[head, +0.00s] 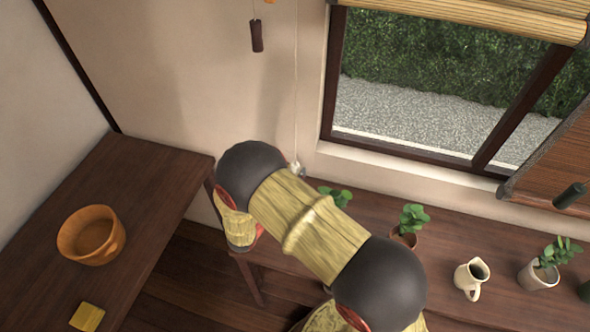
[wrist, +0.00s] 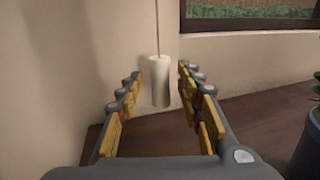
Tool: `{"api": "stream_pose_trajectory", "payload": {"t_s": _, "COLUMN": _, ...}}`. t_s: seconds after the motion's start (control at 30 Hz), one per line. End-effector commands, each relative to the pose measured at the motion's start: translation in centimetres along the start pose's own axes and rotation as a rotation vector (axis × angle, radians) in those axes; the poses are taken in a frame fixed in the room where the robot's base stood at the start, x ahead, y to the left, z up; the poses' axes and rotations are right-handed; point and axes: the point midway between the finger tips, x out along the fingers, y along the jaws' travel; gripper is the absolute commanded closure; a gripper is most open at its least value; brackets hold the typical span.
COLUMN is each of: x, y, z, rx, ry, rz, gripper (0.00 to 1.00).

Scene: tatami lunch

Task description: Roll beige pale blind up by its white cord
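The beige pale blind (head: 470,18) is partly in the head view, across the top of the window. Its white cord (head: 296,90) hangs down the wall left of the window. In the wrist view the cord (wrist: 157,30) ends in a white cylindrical pull (wrist: 160,82), hanging upright. My gripper (wrist: 160,72) is open, with one finger on each side of the pull in the picture. Gaps show on both sides, so neither finger touches it. I cannot tell how deep the pull sits between the fingertips. In the head view my arm hides most of the gripper.
A dark pull (head: 257,36) hangs left of the cord. Potted plants (head: 404,238) and a cream jug (head: 471,280) stand along the wooden surface below the window.

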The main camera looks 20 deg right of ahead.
Motion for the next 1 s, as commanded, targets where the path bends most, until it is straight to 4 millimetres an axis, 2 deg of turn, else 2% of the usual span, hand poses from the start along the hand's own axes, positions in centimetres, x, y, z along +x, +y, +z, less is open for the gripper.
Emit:
{"api": "stream_pose_trajectory", "payload": {"t_s": 0.3, "x": -6.5, "y": 0.1, "z": 0.0, "rx": -0.002, "ry": 0.000, "rz": 0.006, "gripper": 0.63}}
{"api": "stream_pose_trajectory", "payload": {"t_s": 0.5, "x": -9.1, "y": 0.1, "z": -0.1, "rx": -0.002, "ry": 0.000, "rz": 0.003, "gripper": 0.63}}
{"api": "stream_pose_trajectory", "payload": {"t_s": 0.7, "x": -9.9, "y": 0.0, "z": -0.1, "rx": -0.002, "ry": 0.000, "rz": 0.001, "gripper": 0.63}}
{"api": "stream_pose_trajectory", "payload": {"t_s": 1.0, "x": -9.9, "y": 0.0, "z": -0.1, "rx": -0.002, "ry": 0.000, "rz": 0.001, "gripper": 0.63}}
